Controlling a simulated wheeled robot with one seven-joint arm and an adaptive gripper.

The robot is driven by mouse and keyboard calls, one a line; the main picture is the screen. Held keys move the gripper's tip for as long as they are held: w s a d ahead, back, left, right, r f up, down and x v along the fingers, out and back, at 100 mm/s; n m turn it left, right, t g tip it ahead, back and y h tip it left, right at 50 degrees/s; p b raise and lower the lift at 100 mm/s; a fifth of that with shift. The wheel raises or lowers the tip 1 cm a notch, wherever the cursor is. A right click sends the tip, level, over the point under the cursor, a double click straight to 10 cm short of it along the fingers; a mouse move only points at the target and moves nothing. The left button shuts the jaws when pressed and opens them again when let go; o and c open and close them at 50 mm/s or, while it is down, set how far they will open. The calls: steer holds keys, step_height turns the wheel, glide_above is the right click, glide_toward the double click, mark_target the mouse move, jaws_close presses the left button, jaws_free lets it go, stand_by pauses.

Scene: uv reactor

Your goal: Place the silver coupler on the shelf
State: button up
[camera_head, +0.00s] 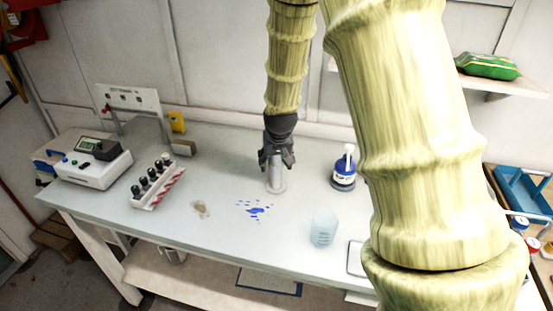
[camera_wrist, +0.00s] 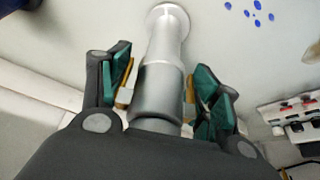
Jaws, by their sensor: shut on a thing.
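The silver coupler (camera_head: 276,183) is a grey metal cylinder with a flared round foot, upright on the table near its back edge. In the wrist view the coupler (camera_wrist: 160,85) runs between the green-padded fingers, its foot at the top of the picture. My gripper (camera_head: 275,162) is shut on the upper part of the coupler, and its fingers (camera_wrist: 158,88) lie on both sides. I cannot tell whether the foot touches the table. A shelf (camera_head: 505,82) on the back wall at upper right holds a green package (camera_head: 487,66); my arm hides part of it.
On the table (camera_head: 270,238) are a blue-and-white bottle (camera_head: 344,170), a translucent beaker (camera_head: 323,228), blue spots (camera_head: 256,210), a brown stain (camera_head: 200,208), a rack of dark-capped vials (camera_head: 156,183) and a white instrument (camera_head: 93,166). A blue tray (camera_head: 525,193) stands at right.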

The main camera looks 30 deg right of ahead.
steer(key=shift+f, duration=0.1)
steer(key=o, duration=1.2)
steer(key=shift+o, duration=0.2)
